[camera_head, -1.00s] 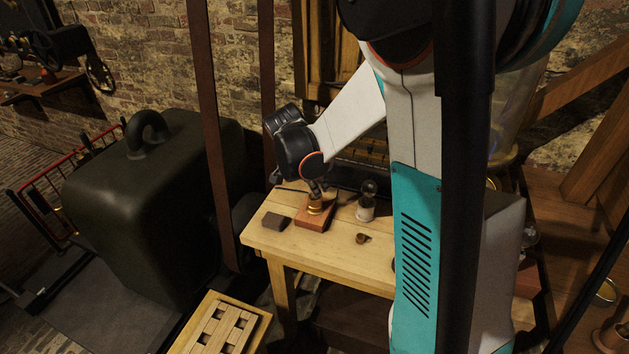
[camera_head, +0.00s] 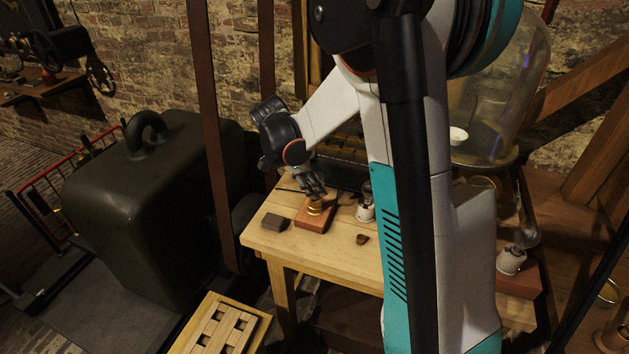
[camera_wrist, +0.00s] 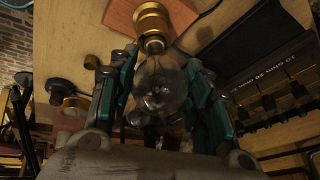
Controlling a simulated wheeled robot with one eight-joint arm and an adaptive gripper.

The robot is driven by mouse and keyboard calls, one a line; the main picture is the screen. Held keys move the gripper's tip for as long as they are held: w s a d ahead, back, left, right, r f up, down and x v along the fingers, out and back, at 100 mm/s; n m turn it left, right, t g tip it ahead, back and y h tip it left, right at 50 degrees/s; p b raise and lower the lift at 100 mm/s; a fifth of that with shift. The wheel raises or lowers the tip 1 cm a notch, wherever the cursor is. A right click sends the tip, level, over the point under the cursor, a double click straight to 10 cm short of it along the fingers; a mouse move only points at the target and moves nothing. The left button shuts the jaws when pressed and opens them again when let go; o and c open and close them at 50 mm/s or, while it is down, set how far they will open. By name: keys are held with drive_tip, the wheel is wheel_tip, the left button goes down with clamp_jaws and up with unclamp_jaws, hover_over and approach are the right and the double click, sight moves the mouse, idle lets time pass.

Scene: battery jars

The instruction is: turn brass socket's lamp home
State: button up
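The brass socket (camera_head: 315,208) stands on a reddish wooden block (camera_head: 312,220) on the bench; it also shows at the top of the wrist view (camera_wrist: 152,22). A clear glass lamp (camera_wrist: 160,85) is in line with the socket, its neck at the socket's mouth. How deep it sits I cannot tell. My gripper (camera_head: 313,184) is directly above the socket. In the wrist view its two teal-padded fingers (camera_wrist: 160,75) lie against both sides of the bulb, appearing shut on it. In the head view the fingers mostly hide the lamp.
A lamp in a white socket (camera_head: 366,208) stands just right of the block. A dark block (camera_head: 275,223) and a small brass piece (camera_head: 362,240) lie on the bench (camera_head: 330,258). Another white-socketed lamp (camera_head: 510,262) stands at right. A large dark-green case (camera_head: 150,210) is at left.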

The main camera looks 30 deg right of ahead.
drive_tip(key=shift+o, duration=1.2)
drive_tip(key=v, duration=1.2)
drive_tip(key=s+a+n+t+y, duration=0.2)
drive_tip(key=s+a+n, duration=0.3)
drive_tip(key=s+n, duration=0.5)
drive_tip(key=s+a+r+n+t+y, duration=0.1)
drive_tip(key=s+a+n+t+y, duration=0.2)
drive_tip(key=s+n, duration=0.8)
drive_tip(key=a+n+t, duration=0.2)
drive_tip(key=a+n, duration=0.1)
drive_tip(key=shift+r, duration=0.25)
